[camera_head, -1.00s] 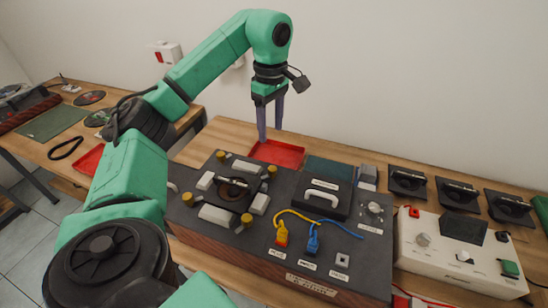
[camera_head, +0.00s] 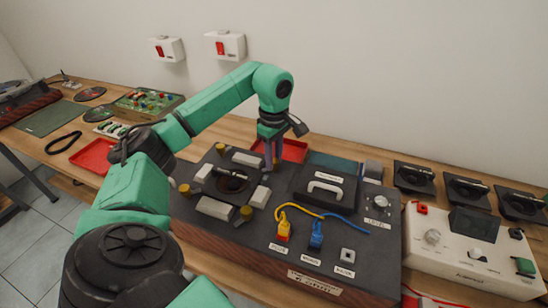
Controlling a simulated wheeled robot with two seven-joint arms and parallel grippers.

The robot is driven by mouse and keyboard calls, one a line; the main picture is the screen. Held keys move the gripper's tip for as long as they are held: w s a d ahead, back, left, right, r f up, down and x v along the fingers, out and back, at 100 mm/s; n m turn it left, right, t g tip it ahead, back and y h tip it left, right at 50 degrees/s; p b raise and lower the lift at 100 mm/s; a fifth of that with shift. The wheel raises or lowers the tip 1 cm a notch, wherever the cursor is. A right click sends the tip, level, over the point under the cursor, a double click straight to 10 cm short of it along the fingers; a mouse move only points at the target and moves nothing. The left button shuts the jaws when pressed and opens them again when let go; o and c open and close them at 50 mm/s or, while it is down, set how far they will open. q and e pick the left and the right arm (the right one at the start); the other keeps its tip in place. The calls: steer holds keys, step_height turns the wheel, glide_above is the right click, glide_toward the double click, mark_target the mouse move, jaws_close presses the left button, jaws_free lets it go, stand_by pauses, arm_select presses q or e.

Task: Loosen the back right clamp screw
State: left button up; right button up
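The clamp fixture (camera_head: 236,190) is a dark square plate with pale blocks around a dark round part, on the left of the dark console. Brass clamp screws show at its back left (camera_head: 220,148), front left (camera_head: 184,190) and front right (camera_head: 246,212) corners. The back right screw is hidden behind my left gripper (camera_head: 273,165). That gripper points down with its fingertips at the back right corner. Its fingers look close together, but whether they touch or grip the screw cannot be told. My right gripper is out of view.
The console (camera_head: 225,235) also carries a black lidded part with a pale handle (camera_head: 324,188), a yellow plug (camera_head: 283,231), a blue plug (camera_head: 316,237) and a knob (camera_head: 380,201). A red tray (camera_head: 293,150) lies behind. A white device (camera_head: 475,262) stands at the right.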

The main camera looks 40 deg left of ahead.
arm_select(q)
jaws_close()
steer(key=shift+n, duration=0.4)
steer(key=n+p, duration=0.1)
steer(key=n, duration=0.2)
steer(key=shift+r+p, duration=0.1)
steer(key=shift+p, duration=0.3)
steer(key=n+p, duration=0.1)
steer(key=n, duration=0.4)
steer(key=shift+n, duration=0.4)
steer(key=n+p, duration=0.1)
steer(key=n, duration=0.5)
steer(key=n+p, duration=0.1)
steer(key=n, duration=0.5)
steer(key=shift+w, duration=0.1)
